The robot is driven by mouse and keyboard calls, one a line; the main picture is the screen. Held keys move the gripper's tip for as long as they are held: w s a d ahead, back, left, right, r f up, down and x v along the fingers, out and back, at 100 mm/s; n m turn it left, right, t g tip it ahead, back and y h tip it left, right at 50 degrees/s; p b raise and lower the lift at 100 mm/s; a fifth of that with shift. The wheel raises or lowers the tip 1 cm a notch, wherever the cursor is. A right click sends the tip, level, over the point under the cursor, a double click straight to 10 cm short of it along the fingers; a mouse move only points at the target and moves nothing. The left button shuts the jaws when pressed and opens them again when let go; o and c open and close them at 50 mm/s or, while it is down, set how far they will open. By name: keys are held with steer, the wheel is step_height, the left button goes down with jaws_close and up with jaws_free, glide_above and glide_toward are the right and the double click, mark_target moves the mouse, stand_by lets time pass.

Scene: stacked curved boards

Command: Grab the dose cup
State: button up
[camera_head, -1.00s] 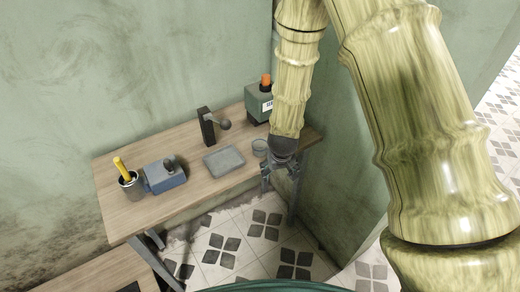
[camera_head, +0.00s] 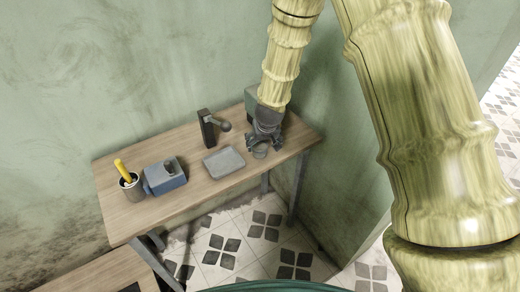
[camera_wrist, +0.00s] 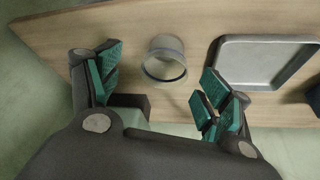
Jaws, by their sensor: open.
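The dose cup (camera_wrist: 165,62) is a small, clear grey round cup on the wooden table. In the wrist view it stands just beyond the fingertips, in line with the gap between them. My gripper (camera_wrist: 157,92) is open and empty, with green-padded fingers on either side of the gap. In the head view my gripper (camera_head: 262,143) is low over the right part of the table, and the cup (camera_head: 260,151) shows right at its fingertips. I cannot tell whether the fingers touch the cup.
A grey tray (camera_head: 224,162) lies just left of the cup. A dark stand with a round knob (camera_head: 207,130) is behind the tray. A green box (camera_head: 251,98) is partly hidden behind my arm. A blue device (camera_head: 165,178) and a pen cup (camera_head: 132,188) stand at the left.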

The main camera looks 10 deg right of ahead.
mark_target(260, 147)
steer(key=shift+w+a+f+p, duration=0.2)
steer(key=shift+w+f+p, duration=0.3)
steer(key=shift+f, duration=0.25)
steer(key=shift+w+a+f+p, duration=0.15)
steer(key=shift+w+f+p, duration=0.35)
steer(key=shift+f, duration=0.2)
steer(key=shift+x, duration=1.25)
steer(key=c, duration=1)
